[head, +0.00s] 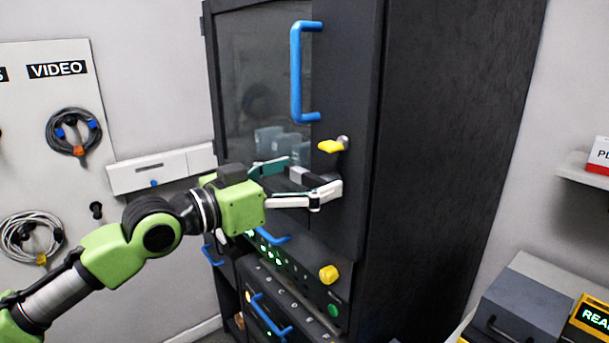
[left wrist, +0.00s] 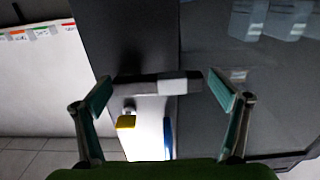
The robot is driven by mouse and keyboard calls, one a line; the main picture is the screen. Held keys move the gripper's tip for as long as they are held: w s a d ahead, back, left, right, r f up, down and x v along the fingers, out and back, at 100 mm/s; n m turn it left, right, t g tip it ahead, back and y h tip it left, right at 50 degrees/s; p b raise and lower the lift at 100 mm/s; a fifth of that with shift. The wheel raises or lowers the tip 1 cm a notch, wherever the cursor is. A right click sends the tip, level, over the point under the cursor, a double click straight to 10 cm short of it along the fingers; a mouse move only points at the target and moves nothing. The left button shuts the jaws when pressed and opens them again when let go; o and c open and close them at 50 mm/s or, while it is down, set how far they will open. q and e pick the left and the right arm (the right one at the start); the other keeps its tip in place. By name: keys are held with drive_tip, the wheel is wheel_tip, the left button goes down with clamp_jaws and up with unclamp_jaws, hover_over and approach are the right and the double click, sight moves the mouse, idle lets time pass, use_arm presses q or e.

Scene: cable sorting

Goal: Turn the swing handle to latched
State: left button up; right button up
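The swing handle (head: 299,174) sits on the dark cabinet door, just below a yellow key-like turn piece. It shows in the left wrist view as a roughly level dark bar (left wrist: 137,86) with a light grey end block. My left gripper (head: 300,184) is in front of the handle, partly hiding it in the head view. Its two fingers are spread wide, and in the left wrist view (left wrist: 164,105) the bar spans the gap between them. I cannot tell whether a finger touches it. My right gripper is not in view.
The yellow turn piece (head: 331,146) and a blue door handle (head: 297,70) stick out of the cabinet (head: 440,130) above my gripper. Equipment with a yellow knob (head: 329,274) is below. Coiled cables (head: 73,132) hang on a board at left. A dark box (head: 525,305) stands at lower right.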

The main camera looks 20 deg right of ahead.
use_arm(q)
drive_tip(key=c, duration=1.4)
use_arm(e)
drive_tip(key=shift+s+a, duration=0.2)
